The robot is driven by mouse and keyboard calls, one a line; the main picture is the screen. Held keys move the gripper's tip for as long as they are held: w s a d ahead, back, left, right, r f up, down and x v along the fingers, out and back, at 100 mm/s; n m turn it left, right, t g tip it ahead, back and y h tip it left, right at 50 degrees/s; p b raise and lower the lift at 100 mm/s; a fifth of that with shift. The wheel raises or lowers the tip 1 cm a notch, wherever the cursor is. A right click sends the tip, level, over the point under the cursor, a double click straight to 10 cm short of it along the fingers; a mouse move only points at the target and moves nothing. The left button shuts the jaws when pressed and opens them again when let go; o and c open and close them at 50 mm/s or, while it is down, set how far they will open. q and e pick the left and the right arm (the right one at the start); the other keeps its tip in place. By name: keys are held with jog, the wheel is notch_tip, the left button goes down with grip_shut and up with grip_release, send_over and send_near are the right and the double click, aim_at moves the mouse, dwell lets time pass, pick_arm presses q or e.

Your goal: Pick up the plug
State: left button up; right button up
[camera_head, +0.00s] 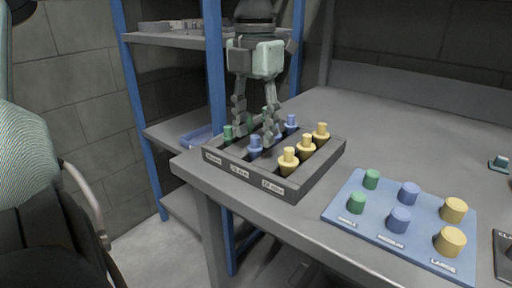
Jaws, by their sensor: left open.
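A dark grey tray (210,157) with labelled compartments stands at the table's left front corner. It holds green plugs (228,133) at the left, blue plugs (256,148) in the middle and yellow plugs (289,162) at the right. My left gripper (254,128) points down over the tray from above, open, with its fingers apart among the green and blue plugs. The fingers partly hide the plugs behind them, and I cannot tell whether they touch any. My right gripper is out of view.
A blue board (378,226) with green, blue and yellow pegs lies right of the tray. A small teal item (499,163) and a dark labelled item (504,252) are at the right edge. A blue-framed shelf (216,75) stands behind left. The table's back is clear.

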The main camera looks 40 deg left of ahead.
pick_arm(q)
notch_tip(320, 180, down, 2)
jog(key=shift+f, duration=0.2)
jog(key=c, duration=0.8)
jog(key=shift+r, duration=0.15)
